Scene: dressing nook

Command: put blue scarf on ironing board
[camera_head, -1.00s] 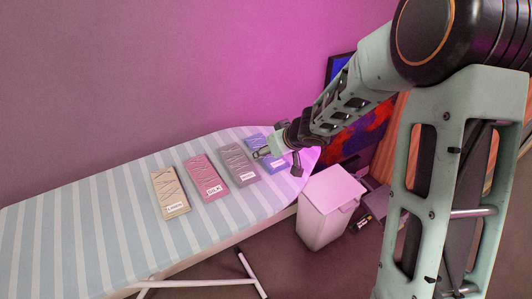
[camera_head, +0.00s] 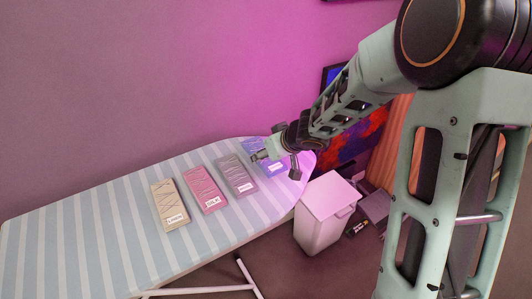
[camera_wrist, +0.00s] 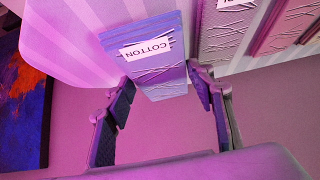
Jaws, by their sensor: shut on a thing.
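The blue scarf (camera_head: 250,144) is a flat blue piece with pale lines and a white COTTON tag. It is at the far right end of the striped ironing board (camera_head: 60,255). My gripper (camera_head: 262,157) is at this scarf and partly covers it in the head view. In the wrist view, the fingers (camera_wrist: 163,84) are on either side of the near end of the scarf (camera_wrist: 158,77), shut on it. That end reaches past the board's edge in the picture. I cannot tell whether the scarf touches the board or is slightly above it.
A grey piece (camera_head: 234,173), a pink SILK piece (camera_head: 203,184) and a beige LINEN piece (camera_head: 166,200) lie in a row on the board. The board's left part is clear. A white lidded bin (camera_head: 322,215) stands right of the board. A wall is behind.

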